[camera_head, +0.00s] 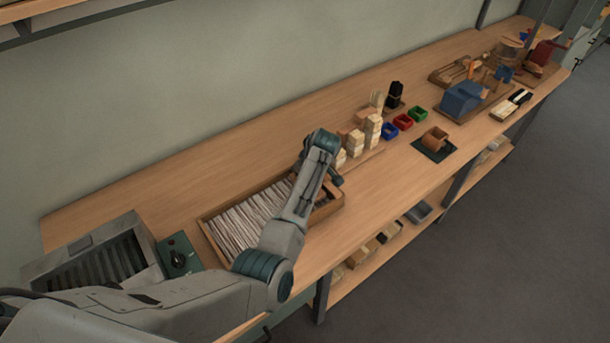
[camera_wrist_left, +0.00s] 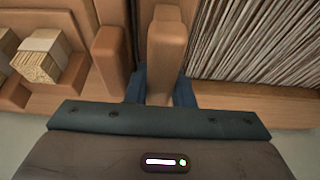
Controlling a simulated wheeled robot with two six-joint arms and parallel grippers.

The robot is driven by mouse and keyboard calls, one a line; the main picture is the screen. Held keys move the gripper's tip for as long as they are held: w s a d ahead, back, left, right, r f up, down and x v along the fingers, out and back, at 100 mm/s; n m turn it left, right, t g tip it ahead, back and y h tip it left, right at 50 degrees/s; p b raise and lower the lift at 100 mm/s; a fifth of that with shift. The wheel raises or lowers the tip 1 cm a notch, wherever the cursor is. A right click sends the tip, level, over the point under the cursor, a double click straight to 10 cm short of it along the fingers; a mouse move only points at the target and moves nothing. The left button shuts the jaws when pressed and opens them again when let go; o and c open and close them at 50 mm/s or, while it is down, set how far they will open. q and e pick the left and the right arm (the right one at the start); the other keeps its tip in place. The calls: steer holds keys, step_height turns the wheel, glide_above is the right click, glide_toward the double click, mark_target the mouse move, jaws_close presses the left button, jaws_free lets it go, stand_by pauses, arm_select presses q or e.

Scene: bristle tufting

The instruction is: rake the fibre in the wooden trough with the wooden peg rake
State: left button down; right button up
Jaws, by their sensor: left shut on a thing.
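The wooden trough (camera_head: 328,209) lies on the bench and holds pale, straight fibre (camera_head: 243,224) in long strands. The fibre also fills the upper right of the left wrist view (camera_wrist_left: 265,40). My left gripper (camera_wrist_left: 160,88) is at the trough's right end, its blue fingers shut on an upright wooden piece, seemingly the handle of the wooden peg rake (camera_wrist_left: 166,45). The rake's pegs are hidden, and I cannot tell whether they touch the fibre. In the head view my arm crosses over the trough and hides the rake. My right gripper is not in view.
Pale bristle blocks (camera_head: 357,142) stand just right of the trough. A grey slatted machine (camera_head: 95,262) and a green control box (camera_head: 178,257) are on the left. Small coloured bins (camera_head: 403,121) and a blue machine (camera_head: 461,98) stand farther right. The bench behind the trough is clear.

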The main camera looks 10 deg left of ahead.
arm_select(q)
steer(key=shift+r+p, duration=3.95)
steer(key=shift+r, duration=0.65)
steer(key=shift+f, duration=0.15)
